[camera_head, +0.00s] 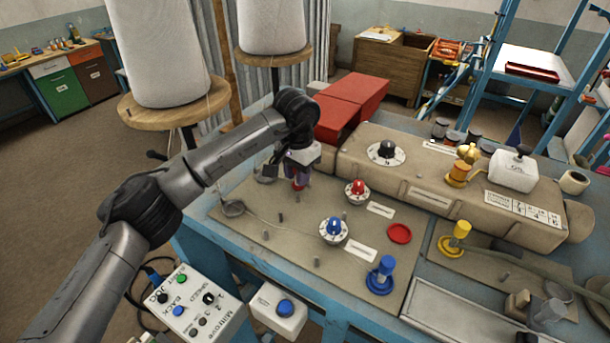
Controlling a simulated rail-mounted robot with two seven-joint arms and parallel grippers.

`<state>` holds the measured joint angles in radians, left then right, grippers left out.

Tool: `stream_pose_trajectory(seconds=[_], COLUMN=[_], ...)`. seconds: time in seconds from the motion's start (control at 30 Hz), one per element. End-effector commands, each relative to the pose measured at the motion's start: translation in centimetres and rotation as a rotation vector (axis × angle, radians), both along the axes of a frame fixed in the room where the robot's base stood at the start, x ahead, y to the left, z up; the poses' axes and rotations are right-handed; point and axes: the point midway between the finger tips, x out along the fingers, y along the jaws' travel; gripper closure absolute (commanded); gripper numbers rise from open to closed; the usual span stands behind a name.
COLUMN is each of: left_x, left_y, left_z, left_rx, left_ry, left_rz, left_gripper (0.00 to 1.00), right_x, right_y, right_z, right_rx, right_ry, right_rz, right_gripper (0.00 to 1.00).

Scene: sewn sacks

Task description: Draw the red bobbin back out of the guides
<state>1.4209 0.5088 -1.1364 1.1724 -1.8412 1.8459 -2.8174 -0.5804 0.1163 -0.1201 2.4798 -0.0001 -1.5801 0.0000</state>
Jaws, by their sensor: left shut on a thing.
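My left gripper (299,168) reaches in over the left back of the tan board (270,240) and points down. It is shut on a small red piece, seemingly the red bobbin (298,184), mostly hidden by the fingers. Small grey guide pegs (317,262) stand on the board. A pale thread runs from a round grey piece (232,208) across the board. A flat red disc (399,233) lies empty at the right. A blue bobbin (381,274) and a yellow bobbin (455,236) stand on matching discs. My right gripper is out of view.
A red dial (358,189) and a blue dial (334,227) rise from the board just right of the gripper. Behind stands a beige machine housing (420,185) with a red block (352,100). A control box (195,305) sits at the front left.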

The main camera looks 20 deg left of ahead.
Motion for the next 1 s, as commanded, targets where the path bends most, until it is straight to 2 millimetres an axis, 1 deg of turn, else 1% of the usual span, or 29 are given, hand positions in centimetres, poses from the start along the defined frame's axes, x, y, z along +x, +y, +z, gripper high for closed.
stream_pose_trajectory(seconds=[1.0], left_x=[0.8], left_y=[6.8], left_z=[0.0], left_rx=[0.001], left_ry=[0.001], left_rz=[0.000], left_gripper=[0.97], right_x=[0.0], right_y=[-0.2], right_z=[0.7], right_rx=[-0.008], right_ry=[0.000], right_rz=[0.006], right_gripper=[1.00])
